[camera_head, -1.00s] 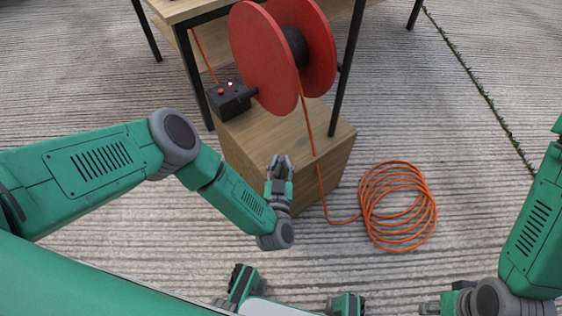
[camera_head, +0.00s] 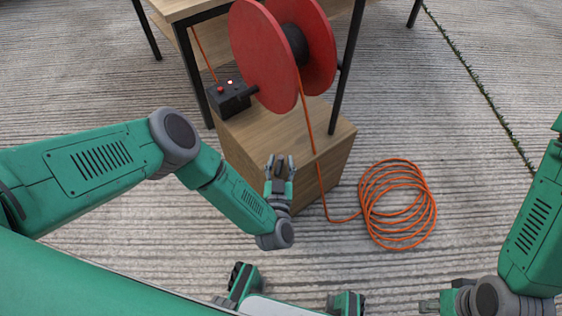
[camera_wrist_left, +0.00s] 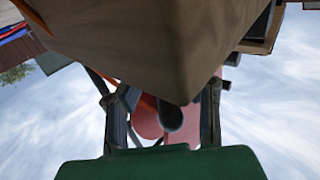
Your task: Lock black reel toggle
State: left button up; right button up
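The red reel (camera_head: 264,58) with a black hub stands upright at the wooden cabinet under the table. A small black stub (camera_head: 342,67) shows at its right side; I cannot tell for sure that it is the toggle. In the left wrist view, a black cylinder (camera_wrist_left: 171,116) shows in front of the red reel (camera_wrist_left: 146,122), between my fingers but apart from them. My left gripper (camera_head: 280,161) is open and empty in front of the cabinet, below the reel; its spread fingers frame the left wrist view (camera_wrist_left: 162,98). My right gripper (camera_head: 430,304) is low at the right, small in view.
A black box (camera_head: 229,100) with a red button and a lit lamp sits on the cabinet (camera_head: 290,150), left of the reel. Orange cable runs from the reel to a coil (camera_head: 399,205) on the concrete. Black table legs (camera_head: 347,70) flank the reel.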

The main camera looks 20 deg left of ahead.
pick_arm(q)
jog(key=s+d, duration=0.1)
jog(key=s, duration=0.6)
jog(key=shift+s+d, duration=0.25)
